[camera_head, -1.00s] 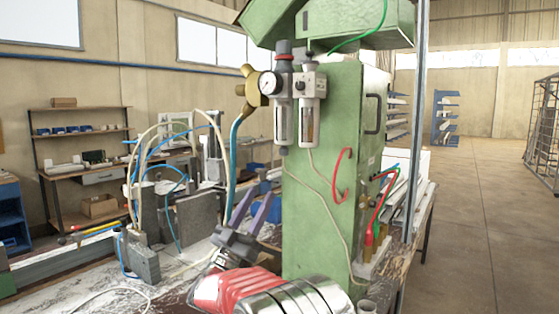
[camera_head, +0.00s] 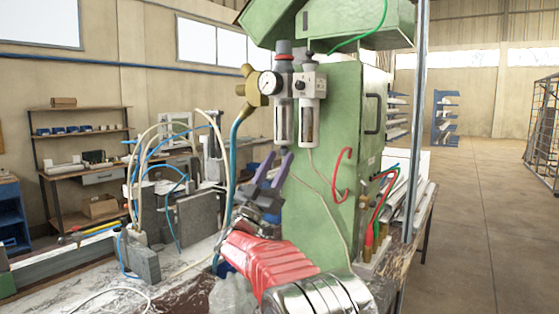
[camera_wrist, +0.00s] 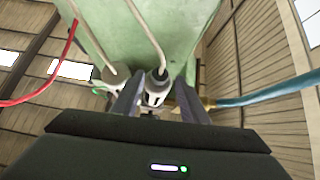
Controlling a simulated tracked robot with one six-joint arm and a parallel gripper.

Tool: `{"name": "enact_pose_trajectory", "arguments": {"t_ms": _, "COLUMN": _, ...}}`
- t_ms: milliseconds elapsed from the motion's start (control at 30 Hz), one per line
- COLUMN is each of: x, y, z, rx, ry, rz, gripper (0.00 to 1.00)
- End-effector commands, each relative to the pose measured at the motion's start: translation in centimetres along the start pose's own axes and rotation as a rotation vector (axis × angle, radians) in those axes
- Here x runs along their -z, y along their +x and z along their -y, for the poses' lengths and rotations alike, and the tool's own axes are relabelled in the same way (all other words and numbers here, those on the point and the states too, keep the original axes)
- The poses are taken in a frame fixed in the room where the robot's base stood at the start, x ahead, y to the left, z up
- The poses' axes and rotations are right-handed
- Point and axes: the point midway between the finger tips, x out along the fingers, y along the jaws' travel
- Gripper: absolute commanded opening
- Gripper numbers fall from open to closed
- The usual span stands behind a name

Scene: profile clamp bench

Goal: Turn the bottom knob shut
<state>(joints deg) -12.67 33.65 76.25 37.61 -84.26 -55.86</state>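The pressure regulator and filter unit (camera_head: 283,108), with a clear bowl and round gauge (camera_head: 268,83), hangs on the green machine column. My gripper (camera_head: 276,157) points upward just below this bowl. Its two purple fingers are spread open, with nothing held. In the wrist view, the pale bottom end of the bowl (camera_wrist: 156,88) shows between the fingers of my gripper (camera_wrist: 157,95); whether they touch it I cannot tell. The bottom knob itself is too small and partly hidden to make out clearly.
A second bowl unit (camera_head: 309,110) hangs close on the right, with a thin hose below it. A brass fitting (camera_head: 247,88) and blue hose (camera_wrist: 265,92) are on the left. The green column (camera_head: 325,200) stands close to my arm. A red hose (camera_head: 342,172) loops on it.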

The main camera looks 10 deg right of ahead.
Motion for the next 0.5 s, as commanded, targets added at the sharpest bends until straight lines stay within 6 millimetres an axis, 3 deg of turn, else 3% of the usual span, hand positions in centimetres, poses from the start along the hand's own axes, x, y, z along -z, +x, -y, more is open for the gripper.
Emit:
{"name": "enact_pose_trajectory", "arguments": {"t_ms": 133, "x": -0.05, "y": 1.01, "z": -0.03, "rx": -0.001, "ry": -0.001, "rz": 0.0, "gripper": 0.4}}
{"name": "enact_pose_trajectory", "arguments": {"t_ms": 433, "x": -0.02, "y": 1.19, "z": 0.0, "rx": 0.0, "ry": -0.001, "rz": 0.0, "gripper": 0.4}}
{"name": "enact_pose_trajectory", "arguments": {"t_ms": 500, "x": -0.01, "y": 1.18, "z": -0.01, "rx": 0.0, "ry": -0.001, "rz": 0.0, "gripper": 0.36}}
